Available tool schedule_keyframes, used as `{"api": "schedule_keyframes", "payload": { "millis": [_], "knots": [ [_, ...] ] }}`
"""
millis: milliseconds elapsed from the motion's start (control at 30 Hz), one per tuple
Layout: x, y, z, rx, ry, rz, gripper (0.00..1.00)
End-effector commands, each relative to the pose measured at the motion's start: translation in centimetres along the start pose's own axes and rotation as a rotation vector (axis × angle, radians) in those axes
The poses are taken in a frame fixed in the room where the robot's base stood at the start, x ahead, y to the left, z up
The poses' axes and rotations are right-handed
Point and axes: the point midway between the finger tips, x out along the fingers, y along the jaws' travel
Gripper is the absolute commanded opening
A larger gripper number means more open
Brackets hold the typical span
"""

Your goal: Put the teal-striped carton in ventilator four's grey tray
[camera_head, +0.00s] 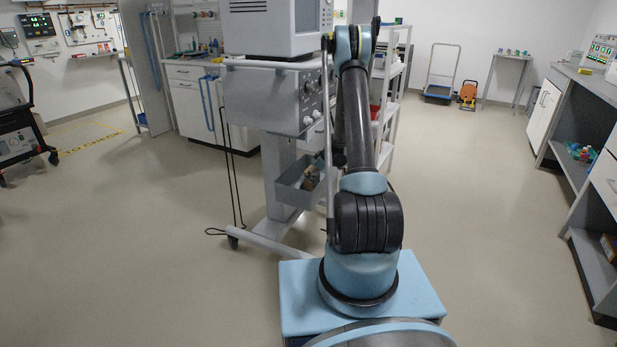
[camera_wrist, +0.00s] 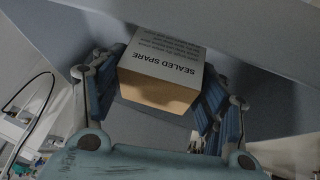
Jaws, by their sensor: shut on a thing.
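A carton (camera_wrist: 160,90) with a white face printed "SEALED SPARE" and a plain brown cardboard side sits between the fingers of my gripper (camera_wrist: 162,75) in the wrist view. The gripper is shut on it. No teal stripe shows on the faces in sight. In the head view a grey tray (camera_head: 290,192) hangs low on the ventilator's stand (camera_head: 280,160).
The ventilator (camera_head: 272,100) stands close in front, with a looped dark cable (camera_head: 237,170) hanging at its left. A white shelf rack (camera_head: 392,85) stands behind my arm. A counter with open shelves (camera_head: 580,150) lines the right. The floor is open to both sides.

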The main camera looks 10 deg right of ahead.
Motion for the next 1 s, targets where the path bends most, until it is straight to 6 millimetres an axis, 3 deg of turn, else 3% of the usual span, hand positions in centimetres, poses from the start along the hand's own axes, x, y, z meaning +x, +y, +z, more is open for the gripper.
{"api": "schedule_keyframes", "payload": {
  "millis": [200, 633, 667, 733, 767, 1000],
  "knots": [
    [0.0, 0.7, 0.5, 0.011, -0.102, -0.033, 0.25],
    [1.2, 0.1, 0.8, 0.007, -0.096, -0.033, 0.25],
    [1.2, 0.1, 0.8, 0.007, -0.096, -0.033, 0.68],
    [1.2, 0.1, 0.8, 0.007, -0.096, -0.033, 0.84],
    [1.2, 0.1, 0.8, 0.007, -0.096, -0.033, 0.87],
    [1.2, 0.2, 0.9, 0.008, -0.096, -0.032, 0.87]
  ]
}}
